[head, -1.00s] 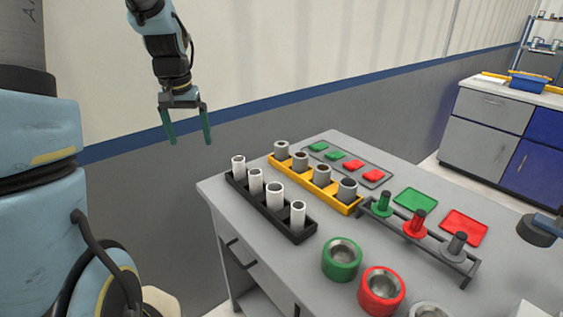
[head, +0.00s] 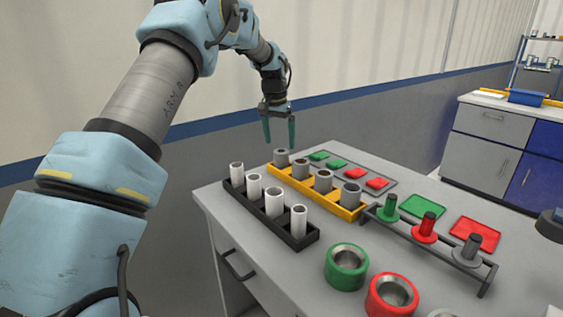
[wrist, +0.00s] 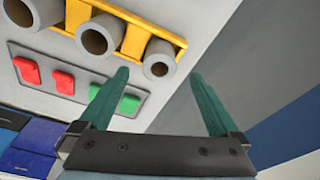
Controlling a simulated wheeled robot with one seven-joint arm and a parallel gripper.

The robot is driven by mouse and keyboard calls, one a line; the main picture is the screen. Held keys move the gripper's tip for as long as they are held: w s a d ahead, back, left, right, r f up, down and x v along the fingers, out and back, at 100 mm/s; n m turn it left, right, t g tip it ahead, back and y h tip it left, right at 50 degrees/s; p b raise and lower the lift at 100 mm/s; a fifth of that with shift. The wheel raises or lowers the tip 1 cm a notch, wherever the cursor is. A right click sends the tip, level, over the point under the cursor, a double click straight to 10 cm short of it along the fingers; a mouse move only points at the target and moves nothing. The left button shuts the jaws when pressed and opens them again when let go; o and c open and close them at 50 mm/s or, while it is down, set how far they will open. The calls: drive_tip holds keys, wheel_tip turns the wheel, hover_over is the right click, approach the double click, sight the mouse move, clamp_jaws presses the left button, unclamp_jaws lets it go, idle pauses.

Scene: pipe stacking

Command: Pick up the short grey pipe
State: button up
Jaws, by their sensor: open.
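Several short grey pipes stand upright in a yellow rack on the table. The farthest short grey pipe (head: 281,157) is at the rack's back end, just below my gripper (head: 279,133) in the head view. My gripper is open and empty, its two green fingers pointing down. In the wrist view my gripper (wrist: 160,85) has its fingers apart, and the end short grey pipe (wrist: 159,62) lies beyond and between the fingertips, not touching them. The yellow rack (wrist: 135,42) holds more grey pipes beside it.
A black rack (head: 287,237) with several white pipes stands in front. A grey panel with green and red pieces (head: 377,184) lies behind. A stand with pegs (head: 424,228), a green ring (head: 346,267) and a red ring (head: 391,296) are at the right.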

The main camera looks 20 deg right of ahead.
sight(281, 161)
drive_tip(key=shift+w+d+f+p, duration=0.15)
drive_tip(key=shift+f+p, duration=0.15)
drive_tip(key=shift+f, duration=0.7)
drive_tip(key=shift+w+d+f+p, duration=0.1)
drive_tip(key=shift+d+f+p, duration=0.2)
drive_tip(key=shift+f, duration=0.7)
drive_tip(key=shift+w+d+f+p, duration=0.1)
drive_tip(key=shift+f+p, duration=0.25)
drive_tip(key=shift+f, duration=0.65)
clamp_jaws()
